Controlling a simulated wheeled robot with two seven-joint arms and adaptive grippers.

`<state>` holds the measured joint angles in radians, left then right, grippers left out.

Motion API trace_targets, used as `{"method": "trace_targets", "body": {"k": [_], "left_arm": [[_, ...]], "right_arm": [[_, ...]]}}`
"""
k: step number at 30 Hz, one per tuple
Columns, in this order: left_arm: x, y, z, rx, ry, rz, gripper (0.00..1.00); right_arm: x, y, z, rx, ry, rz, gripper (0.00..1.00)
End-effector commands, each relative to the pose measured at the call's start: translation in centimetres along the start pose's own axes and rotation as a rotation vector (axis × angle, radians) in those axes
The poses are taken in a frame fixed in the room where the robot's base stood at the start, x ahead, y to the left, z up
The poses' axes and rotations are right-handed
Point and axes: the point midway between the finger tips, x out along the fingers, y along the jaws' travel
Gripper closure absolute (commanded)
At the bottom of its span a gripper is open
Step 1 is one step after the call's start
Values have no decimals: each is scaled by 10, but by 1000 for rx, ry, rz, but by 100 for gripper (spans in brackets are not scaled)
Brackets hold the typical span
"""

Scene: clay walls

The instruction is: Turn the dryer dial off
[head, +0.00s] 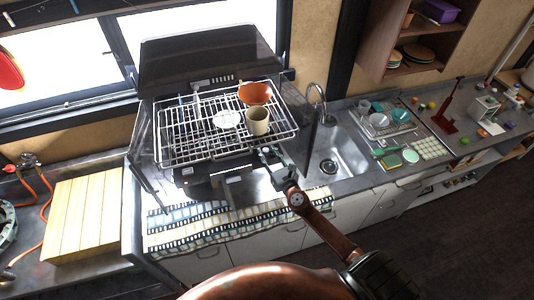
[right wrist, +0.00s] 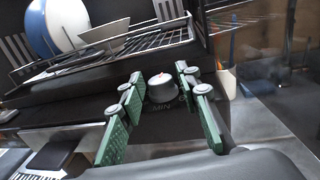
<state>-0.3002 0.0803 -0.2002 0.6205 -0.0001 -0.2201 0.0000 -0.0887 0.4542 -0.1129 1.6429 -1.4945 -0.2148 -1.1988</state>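The dish dryer (head: 183,66) stands on the counter with its dark lid raised and a wire rack (head: 190,128) inside. Its dial (right wrist: 162,89) is a small grey knob on the dark front panel, with a reddish mark and the letters MIN below. In the head view I cannot make the dial out. My right gripper (head: 268,156) is at the dryer's front right corner. In the right wrist view its green fingers (right wrist: 160,82) are open, one on each side of the dial, with visible gaps. My left gripper is not in view.
A beige cup (head: 257,121), an orange bowl (head: 256,93) and a white dish (head: 227,119) are on the rack. The sink (head: 338,155) with its faucet (head: 317,98) is just right. A checkered towel (head: 185,230) lies before the dryer. A wooden board (head: 84,217) is at left.

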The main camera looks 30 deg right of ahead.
Motion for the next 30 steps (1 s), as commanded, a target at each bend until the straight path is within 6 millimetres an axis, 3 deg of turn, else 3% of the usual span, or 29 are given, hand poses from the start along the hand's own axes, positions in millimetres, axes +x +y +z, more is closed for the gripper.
{"method": "trace_targets", "body": {"k": [4,14,30], "left_arm": [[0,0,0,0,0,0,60],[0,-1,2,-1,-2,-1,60],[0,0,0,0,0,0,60]], "right_arm": [[0,0,0,0,0,0,59],[-5,0,-1,-1,1,0,59],[-102,0,-1,-4,3,0,59]]}}
